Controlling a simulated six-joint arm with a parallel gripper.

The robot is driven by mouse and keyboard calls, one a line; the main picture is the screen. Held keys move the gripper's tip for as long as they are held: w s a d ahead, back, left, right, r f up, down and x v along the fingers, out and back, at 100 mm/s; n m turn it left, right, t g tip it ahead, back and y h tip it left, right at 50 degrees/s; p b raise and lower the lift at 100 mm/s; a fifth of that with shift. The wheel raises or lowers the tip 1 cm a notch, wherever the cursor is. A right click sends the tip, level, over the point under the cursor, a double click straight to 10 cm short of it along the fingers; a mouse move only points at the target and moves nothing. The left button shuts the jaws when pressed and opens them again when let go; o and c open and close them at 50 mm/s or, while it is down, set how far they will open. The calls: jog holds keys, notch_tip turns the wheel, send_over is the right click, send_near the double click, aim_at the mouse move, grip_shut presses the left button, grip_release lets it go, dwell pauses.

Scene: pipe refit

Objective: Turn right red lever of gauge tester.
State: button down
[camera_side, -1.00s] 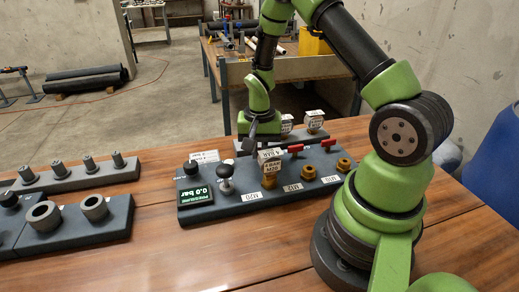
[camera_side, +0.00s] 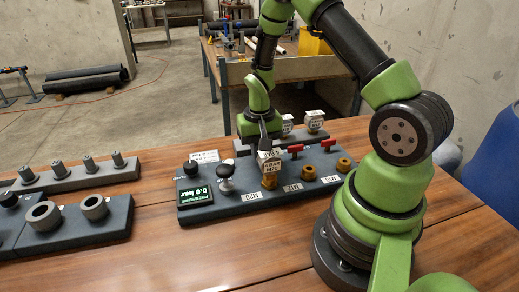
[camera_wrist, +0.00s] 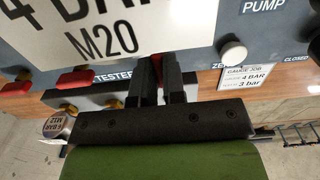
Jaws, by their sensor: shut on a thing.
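The gauge tester (camera_side: 225,206) is a dark panel on the wooden table. Two red levers show in the side view, one in the middle (camera_side: 296,149) and one at the right (camera_side: 328,142); these two show at the left in the wrist view (camera_wrist: 75,81). A further red lever (camera_wrist: 157,64) is partly visible between my fingers, at the right of the row in the wrist view. My gripper (camera_side: 264,139) is shut on it, behind the fitted gauge labelled M20 (camera_side: 271,165). The gauge hides this lever in the side view.
A black-knobbed pump (camera_side: 225,178) and a green display reading 0.0 bar (camera_side: 196,196) stand left of the gauge. Two brass ports (camera_side: 309,173) are to its right. Spare gauges (camera_side: 315,120) stand behind. Bare table lies in front.

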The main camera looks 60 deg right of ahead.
jog(key=c, duration=1.2)
grip_release()
notch_tip(320, 180, up, 10)
jog(key=s+a+r+n+t, duration=0.2)
jog(key=s+a+r+t, duration=0.2)
jog(key=a+r, duration=0.6)
jog(key=s+a+r+n+t+y, duration=0.2)
jog(key=s+r, duration=0.4)
jog(key=s, duration=0.3)
jog(key=shift+a+r+n+t, duration=0.2)
jog(key=shift+a+n+t, duration=0.3)
jog(key=shift+a, duration=0.75)
